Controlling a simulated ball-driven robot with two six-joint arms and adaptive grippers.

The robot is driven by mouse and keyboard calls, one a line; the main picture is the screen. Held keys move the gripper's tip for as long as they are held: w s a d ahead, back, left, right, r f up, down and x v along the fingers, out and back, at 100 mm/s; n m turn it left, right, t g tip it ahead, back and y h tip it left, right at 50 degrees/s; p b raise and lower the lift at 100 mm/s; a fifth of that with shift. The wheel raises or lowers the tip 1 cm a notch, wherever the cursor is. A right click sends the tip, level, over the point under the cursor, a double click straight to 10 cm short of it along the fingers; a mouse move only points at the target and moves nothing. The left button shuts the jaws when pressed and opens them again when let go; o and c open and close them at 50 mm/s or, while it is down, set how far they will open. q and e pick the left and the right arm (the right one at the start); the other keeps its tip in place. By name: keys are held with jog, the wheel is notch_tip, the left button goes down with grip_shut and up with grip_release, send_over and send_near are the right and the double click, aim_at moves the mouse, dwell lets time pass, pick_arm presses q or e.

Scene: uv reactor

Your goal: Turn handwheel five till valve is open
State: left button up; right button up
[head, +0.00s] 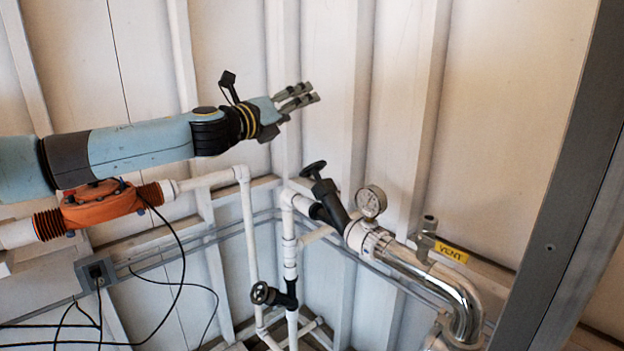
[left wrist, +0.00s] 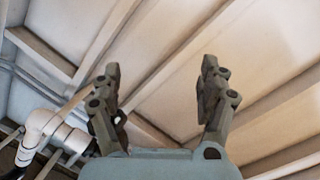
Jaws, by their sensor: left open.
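Two black handwheels show in the head view. One handwheel (head: 313,170) tops a slanted black valve body (head: 330,203) on the upper pipe, left of the gauge. The other handwheel (head: 263,293) sits lower, on a black valve on the vertical white pipe. I cannot read a number on either. My left gripper (head: 306,94) is open and empty, above and slightly left of the upper handwheel and apart from it. My right gripper is not in view.
A pressure gauge (head: 371,201), a shiny metal pipe (head: 430,279) and a yellow VENT tag (head: 451,252) stand to the right. An orange flanged unit (head: 101,204) with black cables lies below my left arm. A grey post (head: 570,200) crosses the right side.

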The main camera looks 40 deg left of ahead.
aim_at(310, 168)
pick_arm(q)
jog(key=f+g+b, duration=0.1)
jog(key=f+b, duration=0.1)
jog(key=f, duration=0.2)
jog(key=s+f+g+b, duration=0.1)
jog(key=f+b, duration=0.2)
jog(key=f, duration=0.2)
jog(key=s+d+f+g+h+b, duration=0.1)
jog(key=f+b, duration=0.1)
jog(key=f, duration=0.2)
jog(key=shift+s+d+f+n+g, duration=0.1)
jog(key=shift+s+f+n+g, duration=0.05)
jog(key=shift+f+n+g, duration=0.15)
jog(key=x, duration=0.2)
jog(key=b+x, duration=0.1)
jog(key=x, duration=0.3)
jog(key=shift+w+r+b, duration=0.15)
jog(key=shift+w+b, duration=0.15)
jog(key=shift+w, duration=0.6)
